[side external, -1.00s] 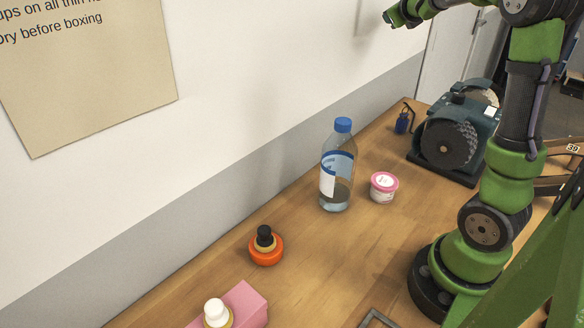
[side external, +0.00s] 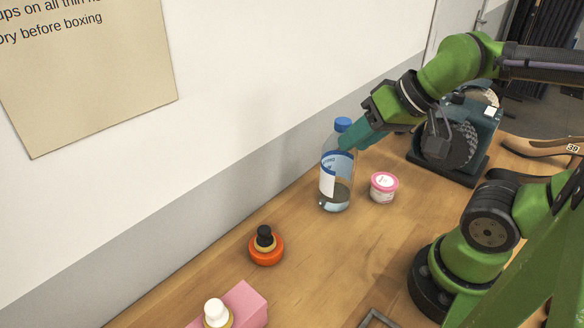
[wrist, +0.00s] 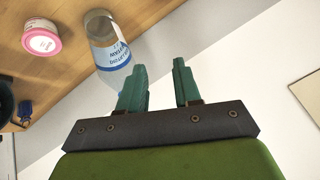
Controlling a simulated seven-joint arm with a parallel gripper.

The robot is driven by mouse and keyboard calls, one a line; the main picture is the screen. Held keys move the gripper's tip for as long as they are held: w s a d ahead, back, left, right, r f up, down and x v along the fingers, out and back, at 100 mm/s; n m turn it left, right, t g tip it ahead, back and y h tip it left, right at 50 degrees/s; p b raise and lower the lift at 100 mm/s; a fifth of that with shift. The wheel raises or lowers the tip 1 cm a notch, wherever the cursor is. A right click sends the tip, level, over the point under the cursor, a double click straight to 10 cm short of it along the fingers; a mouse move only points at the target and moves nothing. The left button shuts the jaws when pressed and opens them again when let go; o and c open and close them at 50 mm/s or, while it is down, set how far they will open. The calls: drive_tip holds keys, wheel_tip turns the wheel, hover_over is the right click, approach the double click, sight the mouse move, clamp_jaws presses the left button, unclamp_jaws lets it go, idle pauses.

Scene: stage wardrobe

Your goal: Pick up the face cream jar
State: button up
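The face cream jar (side external: 384,187) is small and round, with a pink lid rim and a white label. It stands on the wooden table, right of a clear bottle. It also shows at the upper left of the wrist view (wrist: 42,38). My gripper (side external: 347,142) is above the table near the bottle's upper part, up and left of the jar in the side view. In the wrist view its two teal fingers (wrist: 160,80) are apart with nothing between them. Whether a finger touches the bottle I cannot tell.
The clear bottle (side external: 336,185) with a blue cap stands close beside the jar. An orange bottle (side external: 266,249) and a pink box (side external: 240,304) are nearer the front. A dark teal machine (side external: 455,140) stands behind right. The wall bounds the left.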

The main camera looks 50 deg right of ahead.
drive_tip(key=o, duration=1.3)
drive_tip(key=shift+c, duration=0.2)
drive_tip(key=m+g+h, duration=0.1)
drive_tip(key=g+h, duration=0.1)
drive_tip(key=g, duration=0.5)
hover_over(385, 180)
wheel_tip(385, 180, down, 6)
drive_tip(key=f, duration=1.1)
drive_tip(key=shift+s+a+f, duration=0.1)
drive_tip(key=shift+a+f, duration=0.25)
drive_tip(key=shift+a, duration=0.05)
drive_tip(key=shift+d+f, duration=0.2)
drive_tip(key=shift+f, duration=1.15)
drive_tip(key=shift+d+f, duration=0.15)
drive_tip(key=shift+f, duration=1.15)
